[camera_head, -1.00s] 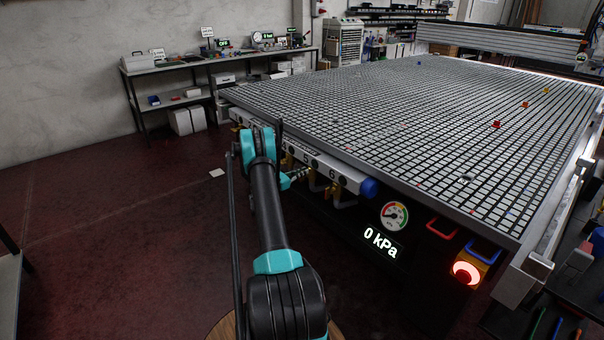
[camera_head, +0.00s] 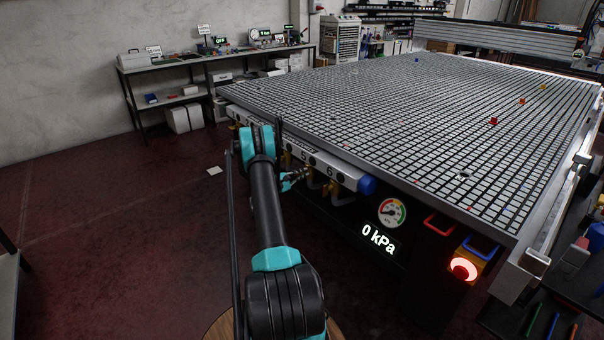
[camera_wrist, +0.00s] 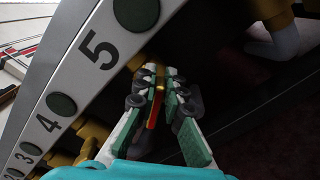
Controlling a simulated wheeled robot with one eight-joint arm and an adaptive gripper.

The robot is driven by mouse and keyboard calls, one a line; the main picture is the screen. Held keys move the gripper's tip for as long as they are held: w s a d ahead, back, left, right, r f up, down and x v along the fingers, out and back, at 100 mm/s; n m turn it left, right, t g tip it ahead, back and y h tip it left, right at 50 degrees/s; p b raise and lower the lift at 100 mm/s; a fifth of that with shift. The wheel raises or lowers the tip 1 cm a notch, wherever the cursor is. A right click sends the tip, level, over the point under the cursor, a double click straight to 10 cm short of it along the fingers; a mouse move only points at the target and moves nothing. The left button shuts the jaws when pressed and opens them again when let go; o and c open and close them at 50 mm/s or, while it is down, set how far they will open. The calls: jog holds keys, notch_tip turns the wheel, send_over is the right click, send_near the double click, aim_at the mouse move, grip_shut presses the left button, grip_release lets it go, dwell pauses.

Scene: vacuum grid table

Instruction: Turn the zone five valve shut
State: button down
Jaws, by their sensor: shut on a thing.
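The zone five valve (camera_wrist: 158,70) shows as a brass piece below the printed 5 on the pale manifold rail (camera_wrist: 72,72) in the wrist view. My gripper (camera_wrist: 159,84) is shut on its handle (camera_wrist: 153,115), of which a red and yellow strip shows between the green-padded fingers. The fingers hide most of the handle, so its exact angle is hard to tell. In the head view my gripper (camera_head: 294,178) is at the rail's front, under the 5, and the handle there is too small to make out.
The zone six valve (camera_head: 341,196) hangs just right of my gripper, and brass fittings (camera_wrist: 92,135) of zone four are close by. The grid table (camera_head: 420,130) overhangs behind. A gauge (camera_head: 392,212) and a display reading 0 kPa (camera_head: 378,239) are to the right.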

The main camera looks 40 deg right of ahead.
jog(key=m, duration=0.1)
jog(key=f+m, duration=0.1)
jog(key=m, duration=0.1)
jog(key=shift+s+m, duration=0.2)
jog(key=shift+m, duration=0.1)
jog(key=shift+f+m, duration=0.15)
jog(key=shift+m, duration=0.65)
jog(key=shift+f+m, duration=0.15)
jog(key=shift+m, duration=0.65)
jog(key=c, duration=1.6)
grip_release()
jog(key=shift+a, duration=0.1)
jog(key=s+a, duration=0.1)
jog(key=a, duration=1.1)
